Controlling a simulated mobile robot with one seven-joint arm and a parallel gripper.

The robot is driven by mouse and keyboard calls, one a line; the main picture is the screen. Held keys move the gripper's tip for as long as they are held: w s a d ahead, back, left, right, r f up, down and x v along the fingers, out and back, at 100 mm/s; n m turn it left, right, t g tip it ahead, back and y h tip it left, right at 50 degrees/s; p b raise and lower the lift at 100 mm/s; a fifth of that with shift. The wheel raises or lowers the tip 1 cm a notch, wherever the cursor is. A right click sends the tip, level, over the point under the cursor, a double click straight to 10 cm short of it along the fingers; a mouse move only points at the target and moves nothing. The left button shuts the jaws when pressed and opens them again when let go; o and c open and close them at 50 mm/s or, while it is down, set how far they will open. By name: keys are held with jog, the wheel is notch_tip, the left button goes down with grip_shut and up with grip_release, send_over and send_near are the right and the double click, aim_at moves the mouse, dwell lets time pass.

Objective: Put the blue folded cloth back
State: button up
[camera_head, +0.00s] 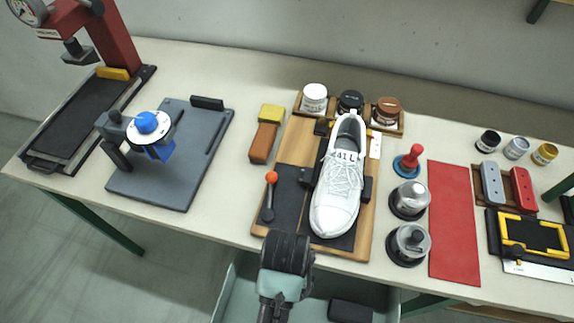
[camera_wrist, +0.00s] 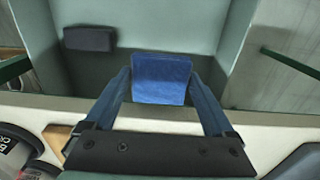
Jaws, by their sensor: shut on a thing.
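The blue folded cloth (camera_wrist: 161,80) is a flat blue pad held between the two fingers of my gripper (camera_wrist: 163,90) in the wrist view. My gripper is shut on it, with a finger along each side. Behind the cloth in that view is the inside of a grey-green bin (camera_wrist: 190,25) below the table edge. In the head view my gripper (camera_head: 286,258) is at the table's front edge, above the bin (camera_head: 228,288). The cloth cannot be seen there; my gripper hides it.
A dark block (camera_head: 350,311) lies in the bin, also visible in the wrist view (camera_wrist: 89,39). On the table, a white shoe (camera_head: 338,190) rests on a wooden board beside metal pots (camera_head: 409,243). A red mat (camera_head: 453,220) lies to the right. A grey fixture (camera_head: 185,180) stands left.

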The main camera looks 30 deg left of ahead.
notch_tip(320, 180, down, 18)
jog(key=b, duration=0.2)
jog(key=shift+s+b, duration=0.1)
jog(key=shift+b, duration=0.3)
jog(key=shift+f, duration=0.1)
jog(key=o, duration=0.8)
jog(key=shift+f, duration=0.1)
jog(key=shift+c, duration=0.2)
jog(key=shift+o, duration=0.7)
notch_tip(320, 180, up, 12)
jog(key=p, duration=0.2)
jog(key=shift+r, duration=0.2)
